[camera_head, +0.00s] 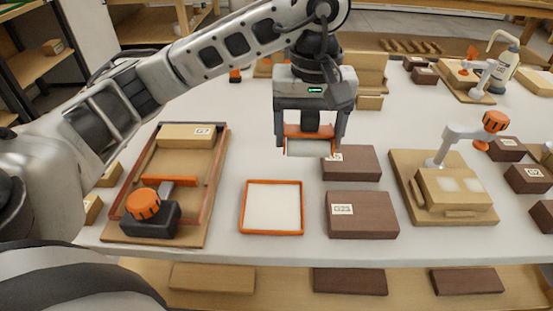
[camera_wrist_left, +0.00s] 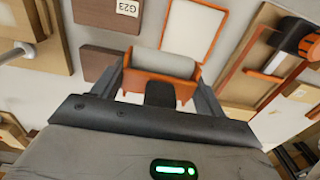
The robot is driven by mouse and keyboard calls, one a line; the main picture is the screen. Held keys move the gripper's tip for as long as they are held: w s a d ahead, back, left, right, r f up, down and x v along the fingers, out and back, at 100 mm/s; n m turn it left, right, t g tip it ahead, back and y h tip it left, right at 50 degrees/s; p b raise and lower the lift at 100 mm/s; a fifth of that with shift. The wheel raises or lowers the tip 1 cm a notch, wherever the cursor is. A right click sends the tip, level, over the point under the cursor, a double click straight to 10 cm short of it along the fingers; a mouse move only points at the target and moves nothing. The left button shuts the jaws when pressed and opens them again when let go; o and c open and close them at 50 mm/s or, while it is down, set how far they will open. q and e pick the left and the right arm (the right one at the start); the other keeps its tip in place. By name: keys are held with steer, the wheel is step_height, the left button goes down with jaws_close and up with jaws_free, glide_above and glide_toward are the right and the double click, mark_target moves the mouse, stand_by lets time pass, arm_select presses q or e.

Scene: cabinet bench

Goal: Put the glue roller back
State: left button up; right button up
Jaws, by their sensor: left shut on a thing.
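My left gripper (camera_head: 310,143) is shut on the glue roller (camera_head: 312,149), which has an orange frame and a pale grey cylinder. The roller hangs level above the bench, behind the orange-rimmed tray (camera_head: 243,207) with a white inside. The left wrist view also shows the roller (camera_wrist_left: 172,66) between the fingers, with the tray (camera_wrist_left: 222,38) beyond it. The roller is apart from the tray. My right gripper is not in view.
Dark brown blocks (camera_head: 362,215) lie right of the tray, one partly behind the roller. A wooden jig with an orange knob (camera_head: 144,204) stands left. A wooden fixture with a white arm (camera_head: 440,215) stands right. A white pump bottle (camera_head: 503,70) is at back right.

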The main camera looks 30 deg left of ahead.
arm_select(q)
steer(key=w+a+f, duration=0.4)
steer(key=a, duration=0.3)
glide_above(276, 156)
steer(key=f, duration=0.4)
steer(key=shift+s+d+f, duration=0.2)
steer(key=shift+d+f, duration=0.05)
steer(key=shift+d, duration=0.05)
steer(key=shift+w+a+f, duration=0.1)
steer(key=shift+a+f, duration=0.1)
steer(key=shift+f, duration=0.1)
step_height(276, 156, down, 3)
steer(key=shift+a+f+p, duration=0.1)
steer(key=shift+f+p, duration=0.05)
steer(key=shift+p, duration=0.15)
steer(key=shift+f, duration=0.15)
steer(key=o, duration=0.9)
